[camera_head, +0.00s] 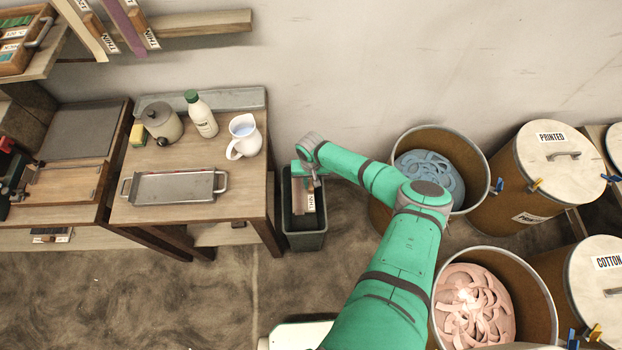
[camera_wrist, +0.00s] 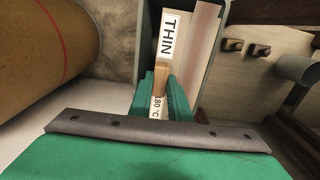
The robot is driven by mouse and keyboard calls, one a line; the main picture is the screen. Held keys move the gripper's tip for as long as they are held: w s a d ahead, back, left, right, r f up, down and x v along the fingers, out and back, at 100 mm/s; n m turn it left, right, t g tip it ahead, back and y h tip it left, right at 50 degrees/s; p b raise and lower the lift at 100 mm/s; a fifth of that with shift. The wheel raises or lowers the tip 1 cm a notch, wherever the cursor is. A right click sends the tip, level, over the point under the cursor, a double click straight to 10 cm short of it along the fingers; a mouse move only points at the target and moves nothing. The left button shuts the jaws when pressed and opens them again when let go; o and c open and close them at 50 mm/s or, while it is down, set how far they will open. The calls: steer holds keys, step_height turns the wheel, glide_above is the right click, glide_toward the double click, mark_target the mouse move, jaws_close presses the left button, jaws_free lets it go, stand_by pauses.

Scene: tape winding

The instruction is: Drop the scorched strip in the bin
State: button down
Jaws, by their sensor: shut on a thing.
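My gripper (camera_head: 305,180) is over the dark grey bin (camera_head: 306,242) on the floor, right of the wooden table. In the wrist view my gripper (camera_wrist: 164,95) has its green fingers shut on a narrow strip (camera_wrist: 161,78) with a wooden part and a white "THIN" label and an "80 °C" marking. The strip points down toward the bin (camera_wrist: 217,75). The label also shows in the head view, within the bin's outline. A pinkish-brown flat length (camera_wrist: 204,40) lies alongside; I cannot tell whether it is separate. No scorch mark can be made out.
The wooden table (camera_head: 240,190) holds a metal tray (camera_head: 173,187), a white jug (camera_head: 244,137), a bottle (camera_head: 201,114) and a grey pot (camera_head: 161,122). Several brown drums stand right, one holding blue strips (camera_head: 430,175), another pink strips (camera_head: 475,305). Floor in front of the bin is clear.

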steer(key=shift+f, duration=2.55)
steer(key=c, duration=1.6)
jaws_free()
steer(key=shift+o, duration=0.2)
step_height(320, 180, up, 10)
steer(key=shift+f, duration=0.25)
steer(key=shift+r, duration=0.65)
